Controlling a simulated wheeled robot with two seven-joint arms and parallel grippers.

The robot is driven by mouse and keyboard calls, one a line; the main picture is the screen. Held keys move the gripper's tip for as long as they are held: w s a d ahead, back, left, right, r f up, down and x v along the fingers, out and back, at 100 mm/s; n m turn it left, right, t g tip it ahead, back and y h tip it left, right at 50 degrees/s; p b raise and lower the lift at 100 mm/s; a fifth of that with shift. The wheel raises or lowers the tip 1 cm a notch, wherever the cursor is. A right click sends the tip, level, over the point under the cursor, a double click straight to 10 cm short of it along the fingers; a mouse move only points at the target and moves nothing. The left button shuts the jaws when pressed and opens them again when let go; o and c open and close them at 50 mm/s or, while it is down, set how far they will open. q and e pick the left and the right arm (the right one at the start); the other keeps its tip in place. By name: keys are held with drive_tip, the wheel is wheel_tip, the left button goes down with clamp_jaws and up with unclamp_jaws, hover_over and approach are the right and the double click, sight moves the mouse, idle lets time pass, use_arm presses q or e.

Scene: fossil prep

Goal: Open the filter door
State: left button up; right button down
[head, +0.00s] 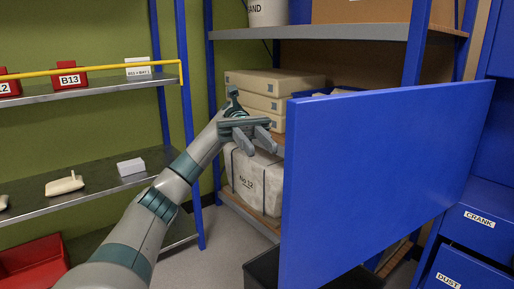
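A large plain blue door panel (375,165) stands out in front of the shelves, swung away from the blue cabinet (497,130) at the right. No label shows on the face I see, so I cannot confirm it is the filter door. My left gripper (258,148) is left of the panel's free left edge, with its two fingers apart and nothing between them. It appears clear of the panel. My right gripper is not in view.
Drawers labelled CRANK (479,219) and DUST (448,281) are below the cabinet. A wrapped block (257,185) and stacked boxes (268,83) sit on the rack behind my gripper. A steel shelf (100,185) is at left. A black bin (262,270) stands under the panel.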

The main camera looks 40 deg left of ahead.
use_arm(q)
drive_tip(key=shift+a, duration=0.3)
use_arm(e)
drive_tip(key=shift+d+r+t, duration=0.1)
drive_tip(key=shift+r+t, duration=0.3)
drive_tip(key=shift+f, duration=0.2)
